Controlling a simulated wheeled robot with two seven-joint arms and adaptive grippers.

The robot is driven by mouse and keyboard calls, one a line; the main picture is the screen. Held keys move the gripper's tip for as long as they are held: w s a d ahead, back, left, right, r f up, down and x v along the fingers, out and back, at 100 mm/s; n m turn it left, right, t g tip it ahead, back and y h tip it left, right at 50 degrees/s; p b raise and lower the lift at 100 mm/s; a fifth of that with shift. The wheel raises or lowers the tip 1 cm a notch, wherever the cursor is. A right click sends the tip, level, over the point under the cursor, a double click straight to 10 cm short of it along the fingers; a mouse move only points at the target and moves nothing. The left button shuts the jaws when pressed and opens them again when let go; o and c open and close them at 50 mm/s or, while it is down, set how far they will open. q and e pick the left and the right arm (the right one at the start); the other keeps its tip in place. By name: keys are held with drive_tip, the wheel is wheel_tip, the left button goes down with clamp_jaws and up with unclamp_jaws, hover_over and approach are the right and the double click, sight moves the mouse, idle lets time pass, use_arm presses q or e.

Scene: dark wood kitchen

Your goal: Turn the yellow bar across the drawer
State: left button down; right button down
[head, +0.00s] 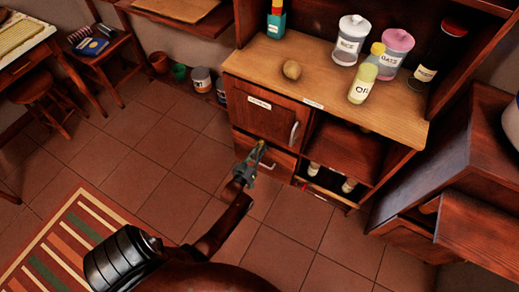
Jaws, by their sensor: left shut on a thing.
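A small wooden drawer (284,161) sits low in the cabinet, below a labelled door. The yellow bar (262,147) shows as a short yellow piece in front of the drawer, slanting; most of it is hidden by my gripper. My left gripper (257,157) is shut on the yellow bar, with its arm reaching up from the bottom of the picture. A pale metal handle shows just right of the fingers. My right gripper is out of view.
The cabinet top (325,88) holds a brown potato-like thing (292,69), an oil bottle (363,83) and several jars. Open shelves (343,150) lie right of the drawer. A stool (45,98) stands far left. The tiled floor (150,150) left of the cabinet is clear.

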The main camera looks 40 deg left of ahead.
use_arm(q)
drive_tip(key=shift+s+a+f+m, duration=0.1)
drive_tip(key=shift+f+m, duration=0.05)
drive_tip(key=shift+m, duration=1.15)
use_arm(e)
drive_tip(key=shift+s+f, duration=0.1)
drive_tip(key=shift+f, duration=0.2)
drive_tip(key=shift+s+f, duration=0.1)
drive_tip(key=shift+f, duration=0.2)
use_arm(q)
drive_tip(key=shift+m, duration=0.3)
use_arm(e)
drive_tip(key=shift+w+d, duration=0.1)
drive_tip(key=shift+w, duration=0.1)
use_arm(q)
drive_tip(key=c, duration=1.9)
unclamp_jaws()
drive_tip(key=shift+c, duration=0.2)
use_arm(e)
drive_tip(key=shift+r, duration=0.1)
